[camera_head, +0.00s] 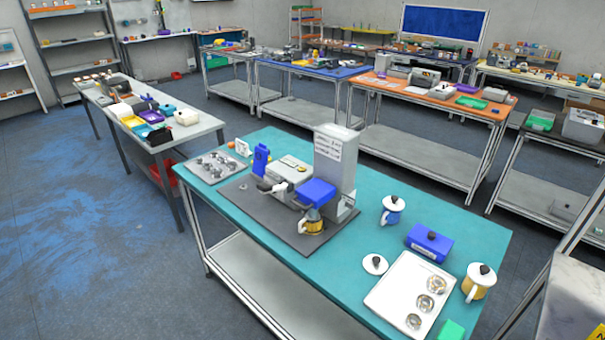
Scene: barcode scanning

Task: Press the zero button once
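A grey machine with a tall upright column (336,160) stands on a dark base plate (262,222) on the teal table (385,262). A panel with small dark marks shows on the column's upper face. A blue block (317,193) juts out at its front, above a yellow-and-white mug (312,222). A low grey box (290,168) stands to the left of the column. A zero button cannot be made out on any of these at this size. Neither of my grippers is in view.
On the teal table are a blue-and-white lidded pot (392,211), a blue box (429,243), a white tray with round metal pieces (398,290), a yellow-and-white pot (477,283) and a tray of small parts (217,166). Open floor (75,225) lies at left.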

